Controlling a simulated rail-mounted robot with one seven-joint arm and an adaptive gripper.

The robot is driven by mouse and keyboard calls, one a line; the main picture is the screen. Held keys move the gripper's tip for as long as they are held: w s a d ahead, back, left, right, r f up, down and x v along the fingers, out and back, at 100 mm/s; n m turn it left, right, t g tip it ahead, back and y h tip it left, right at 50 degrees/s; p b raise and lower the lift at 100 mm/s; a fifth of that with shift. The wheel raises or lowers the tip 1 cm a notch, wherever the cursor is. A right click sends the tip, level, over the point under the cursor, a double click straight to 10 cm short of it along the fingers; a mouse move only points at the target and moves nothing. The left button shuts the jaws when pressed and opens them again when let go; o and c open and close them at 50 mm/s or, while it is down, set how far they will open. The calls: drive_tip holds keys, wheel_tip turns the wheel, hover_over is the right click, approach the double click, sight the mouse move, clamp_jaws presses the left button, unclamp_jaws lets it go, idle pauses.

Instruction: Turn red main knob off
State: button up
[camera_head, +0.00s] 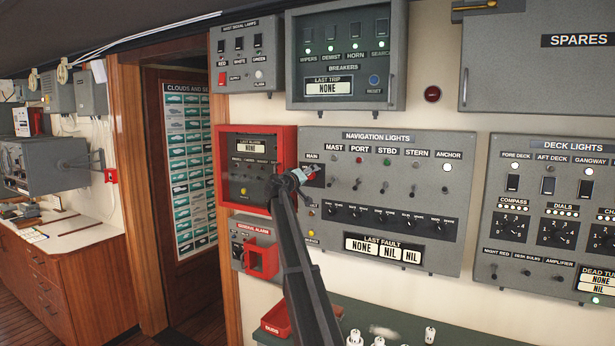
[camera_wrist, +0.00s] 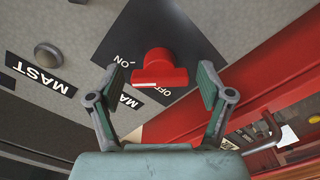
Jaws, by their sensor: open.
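The red main knob (camera_wrist: 158,66) sits on a dark plate (camera_wrist: 195,45) in the wrist view. It has a round base and a raised bar with a white mark on its near face. "ON" and "OFF" are printed beside it, and I cannot tell surely which one the knob points to. My gripper (camera_wrist: 161,83) is open, with one finger on each side of the knob and no clear contact. In the head view my gripper (camera_head: 299,176) is at the left edge of the navigation lights panel (camera_head: 450,190) and hides most of the knob.
The red-framed alarm box (camera_head: 225,150) juts out just left of my gripper, and its red edge (camera_wrist: 265,75) is close to a finger in the wrist view. A red general alarm cover (camera_head: 262,258) sits below.

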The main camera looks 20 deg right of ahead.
drive_tip(key=c, duration=1.2)
drive_tip(key=shift+o, duration=0.2)
drive_tip(key=n+b, duration=0.2)
drive_tip(key=n, duration=0.1)
drive_tip(key=shift+a+f+n+b, duration=0.1)
drive_tip(key=shift+n+b, duration=0.2)
drive_tip(key=shift+b, duration=0.1)
drive_tip(key=n+b, duration=0.1)
drive_tip(key=n, duration=0.3)
drive_tip(key=shift+n, duration=0.3)
drive_tip(key=n, duration=0.5)
drive_tip(key=shift+f+n+p, duration=0.1)
drive_tip(key=shift+n+p, duration=0.9)
drive_tip(key=shift+n, duration=1.4)
